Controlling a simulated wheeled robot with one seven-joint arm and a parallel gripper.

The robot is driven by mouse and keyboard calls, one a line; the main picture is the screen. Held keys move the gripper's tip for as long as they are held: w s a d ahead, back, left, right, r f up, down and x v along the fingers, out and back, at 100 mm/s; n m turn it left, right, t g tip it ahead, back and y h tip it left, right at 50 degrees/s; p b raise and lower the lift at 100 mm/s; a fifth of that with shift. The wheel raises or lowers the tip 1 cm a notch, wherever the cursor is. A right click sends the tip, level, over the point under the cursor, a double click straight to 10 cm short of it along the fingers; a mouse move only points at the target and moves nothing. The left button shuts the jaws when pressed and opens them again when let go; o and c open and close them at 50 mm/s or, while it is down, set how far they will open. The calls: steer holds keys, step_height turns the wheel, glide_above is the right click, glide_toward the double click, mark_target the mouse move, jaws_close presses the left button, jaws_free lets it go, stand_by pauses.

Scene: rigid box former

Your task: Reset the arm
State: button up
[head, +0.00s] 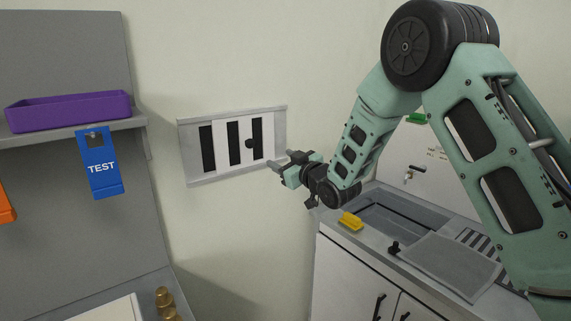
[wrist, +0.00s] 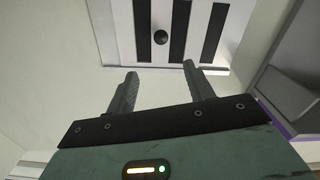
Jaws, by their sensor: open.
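My arm reaches in from the right side of the head view, over the white cabinet. My gripper (head: 284,161) is in front of the wall, at the lower right corner of a slotted wall panel (head: 187,153). In the wrist view my gripper (wrist: 158,84) has its two fingers apart with nothing between them. The panel, with dark slots and a round black knob (wrist: 160,37), lies beyond the fingertips there. The knob also shows in the head view (head: 250,143).
A grey shelf unit at left holds a purple tray (head: 70,111) and a hanging blue TEST tag (head: 102,168). At lower right, a white cabinet (head: 345,270) carries a recessed basin, a yellow object (head: 350,221) and a grey lid-like panel (head: 450,268).

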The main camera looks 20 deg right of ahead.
steer(key=s+a+f+g+h+b, duration=0.15)
steer(key=s+a+g, duration=0.35)
steer(key=s, duration=0.5)
steer(key=s+a+f+g, duration=0.35)
steer(key=s+a, duration=0.35)
steer(key=s, duration=0.3)
steer(key=s+d+f+g+h, duration=0.1)
steer(key=s+g, duration=0.1)
steer(key=s, duration=0.7)
steer(key=s+d+f+g+h, duration=0.1)
steer(key=s+g, duration=0.2)
steer(key=s, duration=0.6)
steer(key=s+d+f+n+g+h+b, duration=0.1)
steer(key=s+g, duration=0.2)
steer(key=s, duration=0.7)
steer(key=shift+d+h, duration=0.2)
steer(key=shift+h, duration=0.15)
steer(key=shift+g, duration=0.25)
